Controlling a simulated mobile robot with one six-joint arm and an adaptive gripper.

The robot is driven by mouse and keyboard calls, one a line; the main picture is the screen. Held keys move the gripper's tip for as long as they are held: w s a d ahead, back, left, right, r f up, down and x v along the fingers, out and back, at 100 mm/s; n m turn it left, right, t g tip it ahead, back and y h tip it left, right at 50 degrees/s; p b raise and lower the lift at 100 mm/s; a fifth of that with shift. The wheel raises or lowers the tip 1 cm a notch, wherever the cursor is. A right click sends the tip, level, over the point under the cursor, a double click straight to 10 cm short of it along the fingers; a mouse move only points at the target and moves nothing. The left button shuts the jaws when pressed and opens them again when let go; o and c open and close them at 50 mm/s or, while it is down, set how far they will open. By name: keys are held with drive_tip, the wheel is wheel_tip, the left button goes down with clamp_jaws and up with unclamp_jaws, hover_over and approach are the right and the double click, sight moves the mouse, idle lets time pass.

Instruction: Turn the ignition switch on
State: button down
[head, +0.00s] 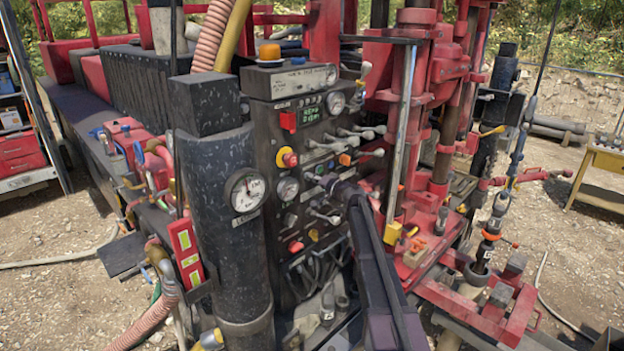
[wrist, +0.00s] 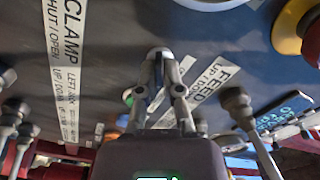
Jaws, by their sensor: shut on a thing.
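The dark control panel (head: 262,130) of the red rig stands in the middle of the head view. My gripper (head: 326,181) reaches its face from the lower right, among levers and knobs. In the wrist view, my gripper (wrist: 160,62) has its two grey fingers brought together at the panel. They are shut on a small grey part (wrist: 160,52) there, most likely the ignition switch. The fingertips hide much of it, and I cannot read its position. White labels reading CLAMP (wrist: 66,50) and FEED (wrist: 215,82) lie to either side.
A lever with a dark knob (wrist: 236,100) stands close to the right of my fingers. More knobs (wrist: 15,112) are at the left, and a red-and-yellow button (wrist: 292,28) is at the upper right. A black column with a gauge (head: 246,190) stands left of the panel.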

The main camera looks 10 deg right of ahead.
drive_tip(key=c, duration=0.8)
unclamp_jaws()
drive_tip(key=shift+s, duration=0.15)
drive_tip(key=v, duration=1.1)
drive_tip(key=shift+s+d, duration=0.25)
drive_tip(key=shift+s, duration=0.05)
